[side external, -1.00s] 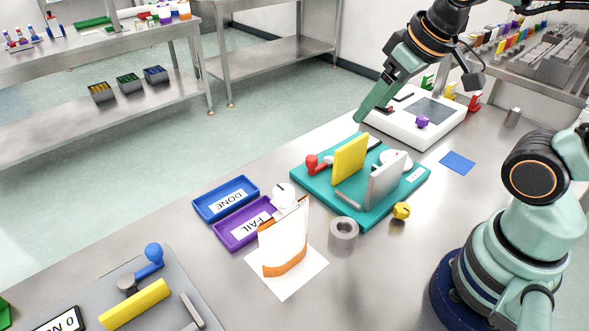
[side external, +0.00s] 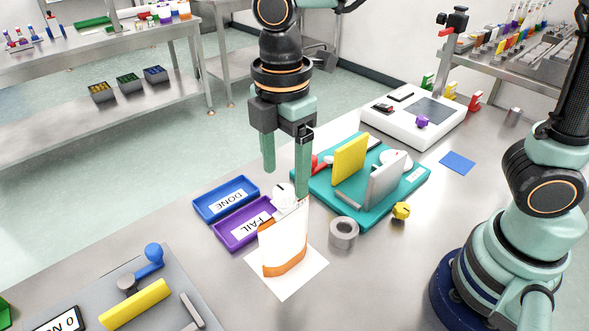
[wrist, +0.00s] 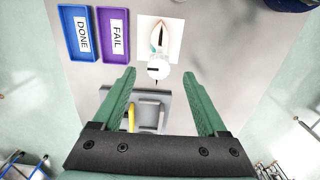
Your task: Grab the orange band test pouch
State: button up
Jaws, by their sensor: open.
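The orange band test pouch (side external: 284,236) is a white upright pouch with an orange band along its bottom. It stands on a white square sheet (side external: 285,285) on the bench. In the wrist view the pouch (wrist: 166,38) appears from above as a narrow pointed shape, beyond my fingertips. My gripper (side external: 286,182) is open and empty, pointing down above and behind the pouch in the side view. In the wrist view my gripper (wrist: 159,73) has its fingers spread, with a round white dial (wrist: 158,67) showing between the tips. The near finger partly covers this dial in the side view.
Blue DONE (side external: 226,198) and purple FAIL (side external: 243,229) trays lie left of the pouch. A teal fixture (side external: 375,215) with yellow and grey plates stands right. A grey ring (side external: 344,233) sits close by. A grey board (side external: 185,290) lies at front left.

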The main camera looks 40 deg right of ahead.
aim_at(284, 208)
notch_tip(284, 208, down, 9)
jog(key=shift+w+r, duration=0.1)
jog(key=shift+r, duration=0.05)
dwell(0.4)
grip_shut()
dwell(1.3)
